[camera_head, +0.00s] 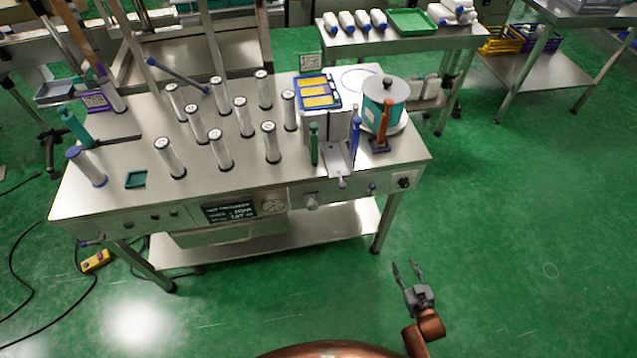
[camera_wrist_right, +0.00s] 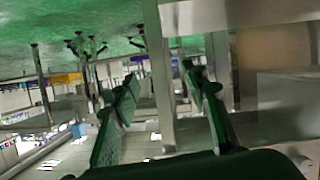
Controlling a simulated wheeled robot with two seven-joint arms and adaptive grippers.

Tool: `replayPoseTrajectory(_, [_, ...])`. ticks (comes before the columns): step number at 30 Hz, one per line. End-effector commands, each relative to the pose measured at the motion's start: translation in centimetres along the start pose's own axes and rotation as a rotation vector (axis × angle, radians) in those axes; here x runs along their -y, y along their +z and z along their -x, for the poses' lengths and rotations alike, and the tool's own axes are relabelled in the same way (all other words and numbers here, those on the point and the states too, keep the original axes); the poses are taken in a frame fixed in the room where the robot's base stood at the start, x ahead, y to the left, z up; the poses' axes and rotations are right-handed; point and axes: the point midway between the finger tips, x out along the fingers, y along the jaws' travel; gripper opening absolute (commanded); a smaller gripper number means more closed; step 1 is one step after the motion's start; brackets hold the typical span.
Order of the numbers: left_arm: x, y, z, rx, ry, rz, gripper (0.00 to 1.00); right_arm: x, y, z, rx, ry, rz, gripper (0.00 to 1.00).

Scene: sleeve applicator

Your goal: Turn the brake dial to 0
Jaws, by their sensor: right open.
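The front panel of the steel machine table carries several controls. A black dial (camera_head: 403,182) sits at the panel's right end. A pale round knob (camera_head: 312,202) sits nearer the middle, and a small blue knob (camera_head: 372,188) lies between them. The labels are too small to read, so I cannot tell which is the brake dial or its setting. My right gripper (camera_head: 404,265) is open and empty, over the green floor in front of the table's right end, apart from the panel. Its two fingers also show in the right wrist view (camera_wrist_right: 160,78). My left gripper is out of view.
The steel table top (camera_head: 240,178) bears several upright clear cylinders, a teal drum (camera_head: 376,122) and a blue-yellow unit (camera_head: 318,92). A dark display (camera_head: 229,210) and a gauge (camera_head: 273,205) are on the front. The floor (camera_head: 510,250) right of the table is clear.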

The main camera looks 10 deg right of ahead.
Motion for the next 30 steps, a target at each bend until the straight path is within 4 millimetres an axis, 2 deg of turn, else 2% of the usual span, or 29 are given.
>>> replayPoseTrajectory(1, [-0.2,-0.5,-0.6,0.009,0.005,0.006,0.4,-0.8,-2.9,-2.0,-0.108,0.005,0.009,0.41])
replayPoseTrajectory(2, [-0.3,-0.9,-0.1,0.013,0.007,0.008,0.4,-1.3,-5.4,-2.6,-0.175,0.007,0.014,0.41])
replayPoseTrajectory(3, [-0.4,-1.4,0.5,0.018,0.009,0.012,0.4,-1.9,-8.5,-3.1,-0.26,0.008,0.023,0.41])
replayPoseTrajectory(6, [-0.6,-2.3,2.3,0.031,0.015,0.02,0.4,-2.8,-15.7,-3.2,-0.452,0.004,0.048,0.41])
replayPoseTrajectory(9, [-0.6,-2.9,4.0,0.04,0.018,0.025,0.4,-3.3,-21.1,-2.3,-0.6,-0.005,0.076,0.41])
replayPoseTrajectory(12, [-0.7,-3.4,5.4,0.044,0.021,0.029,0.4,-3.4,-24.6,-1.2,-0.696,-0.014,0.098,0.41])
replayPoseTrajectory(15, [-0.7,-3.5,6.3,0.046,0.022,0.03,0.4,-3.4,-26.4,-0.5,-0.744,-0.019,0.111,0.41])
replayPoseTrajectory(18, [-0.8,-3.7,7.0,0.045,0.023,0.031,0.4,-3.4,-27.3,-0.7,-0.757,-0.021,0.114,0.41])
replayPoseTrajectory(30, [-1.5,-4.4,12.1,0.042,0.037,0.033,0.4,-3.0,-31.0,-4.9,-0.754,-0.021,0.112,0.41])
